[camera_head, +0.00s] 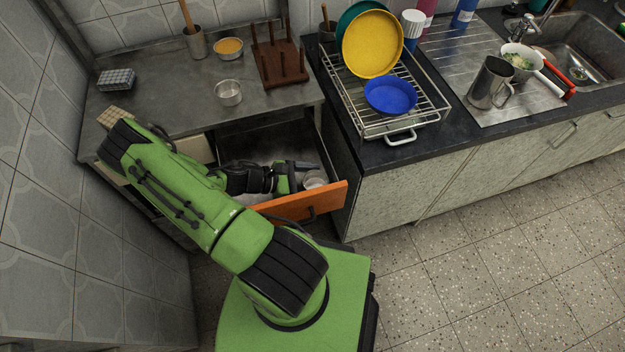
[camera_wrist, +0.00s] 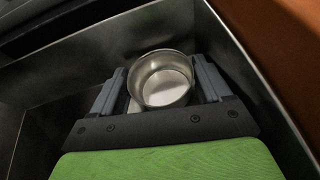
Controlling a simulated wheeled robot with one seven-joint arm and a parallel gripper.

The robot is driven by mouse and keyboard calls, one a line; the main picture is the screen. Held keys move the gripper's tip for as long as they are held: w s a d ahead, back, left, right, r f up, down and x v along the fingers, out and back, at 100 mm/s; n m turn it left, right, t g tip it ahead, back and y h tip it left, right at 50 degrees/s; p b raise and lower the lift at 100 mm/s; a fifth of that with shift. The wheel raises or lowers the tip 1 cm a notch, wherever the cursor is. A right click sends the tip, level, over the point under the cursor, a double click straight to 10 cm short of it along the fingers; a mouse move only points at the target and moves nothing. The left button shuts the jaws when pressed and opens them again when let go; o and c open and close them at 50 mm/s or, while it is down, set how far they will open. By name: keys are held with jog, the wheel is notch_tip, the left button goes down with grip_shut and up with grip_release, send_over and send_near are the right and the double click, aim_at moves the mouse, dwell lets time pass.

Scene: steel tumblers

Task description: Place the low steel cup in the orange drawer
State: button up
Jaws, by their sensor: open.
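The orange drawer (camera_head: 333,200) is pulled open below the steel counter; its orange front also shows in the wrist view (camera_wrist: 280,45). A low steel cup (camera_head: 315,180) is inside the drawer, close to the front, upright. In the wrist view the cup (camera_wrist: 162,92) is between the two fingers of my gripper (camera_wrist: 159,66). The fingers are open, with a small gap visible on each side of it. In the head view my gripper (camera_head: 303,172) reaches down into the drawer; the cup's base is partly hidden.
Another small steel cup (camera_head: 228,93) stands on the steel counter, near an orange-filled bowl (camera_head: 229,47) and a wooden peg rack (camera_head: 280,62). A dish rack (camera_head: 400,118) with a blue bowl (camera_head: 390,94) is right of the drawer. The drawer walls are close around my gripper.

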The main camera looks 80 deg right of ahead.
jog(key=p+v, duration=0.1)
jog(key=v, duration=0.6)
jog(key=shift+w+r, duration=0.15)
